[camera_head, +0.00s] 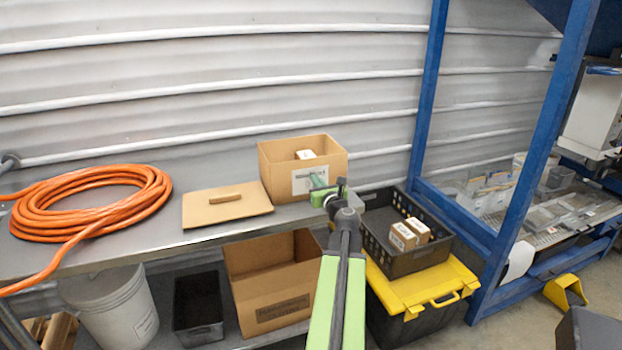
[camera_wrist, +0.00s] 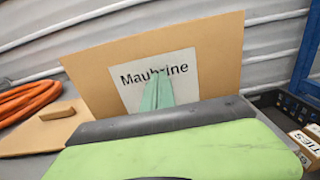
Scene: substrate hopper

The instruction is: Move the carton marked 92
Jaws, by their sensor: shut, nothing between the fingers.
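No marking 92 is legible in either view. A small light carton (camera_head: 305,154) sits inside the open cardboard box (camera_head: 275,165) on the grey shelf. Two small cartons, one in front (camera_head: 403,237) and one behind (camera_head: 418,230), stand in the black crate (camera_head: 382,260); one shows lettering like "TIES" in the wrist view (camera_wrist: 304,142). My gripper (camera_head: 318,184) is shut and empty, in front of the cardboard box. In the wrist view, my green fingertips (camera_wrist: 158,90) overlap the box's white label, which reads roughly "Maubrine"; whether they touch it I cannot tell.
A cardboard lid (camera_head: 227,208) and an orange hose coil (camera_head: 95,205) lie on the shelf to the left. Below are an open box (camera_head: 265,290), a dark bin (camera_head: 197,305) and a white bucket (camera_head: 115,305). The black crate rests on a yellow-lidded tote (camera_head: 425,285) beside a blue frame (camera_head: 540,150).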

